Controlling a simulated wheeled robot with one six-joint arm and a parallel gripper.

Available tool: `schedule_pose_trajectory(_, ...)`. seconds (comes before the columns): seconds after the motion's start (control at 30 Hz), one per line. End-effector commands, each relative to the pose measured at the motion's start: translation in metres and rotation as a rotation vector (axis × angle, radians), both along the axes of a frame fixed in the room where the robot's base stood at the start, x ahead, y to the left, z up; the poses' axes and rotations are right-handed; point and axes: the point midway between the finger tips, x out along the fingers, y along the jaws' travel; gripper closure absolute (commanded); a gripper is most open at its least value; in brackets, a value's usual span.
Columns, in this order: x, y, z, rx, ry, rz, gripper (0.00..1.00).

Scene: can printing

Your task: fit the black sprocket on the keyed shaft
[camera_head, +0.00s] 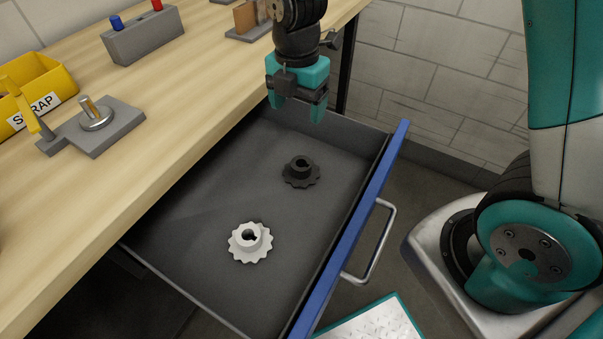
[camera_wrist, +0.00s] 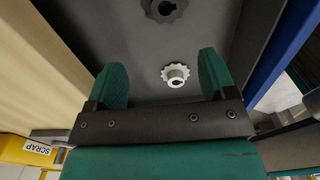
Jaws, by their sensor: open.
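The black sprocket (camera_head: 301,172) lies flat in the open drawer (camera_head: 190,215), hub up, toward its far end. It also shows at the top edge of the wrist view (camera_wrist: 163,9), partly cut off. A white sprocket (camera_head: 250,241) lies nearer in the same drawer; in the wrist view it appears (camera_wrist: 175,75) between my fingers, well below them. The keyed shaft (camera_head: 95,113) stands upright on a grey base plate (camera_head: 108,132) on the bench, with nothing but a metal collar around its foot. My gripper (camera_head: 296,108) is open and empty, pointing down above the drawer's far end.
A yellow SCRAP bin (camera_head: 45,92) stands beside the shaft plate on the wooden bench (camera_head: 185,95). A grey block (camera_head: 143,38) with blue and red pegs is farther back. The drawer's blue front (camera_head: 345,240) and its walls rise around the sprockets.

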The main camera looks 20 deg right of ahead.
Motion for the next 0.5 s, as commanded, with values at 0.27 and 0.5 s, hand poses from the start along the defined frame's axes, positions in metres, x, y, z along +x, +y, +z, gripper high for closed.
schedule_pose_trajectory(0.27,-0.002,-0.001,-0.062,-0.002,0.008,0.003,0.23)
schedule_pose_trajectory(0.5,-0.002,-0.001,-0.105,-0.001,0.004,0.001,0.23)
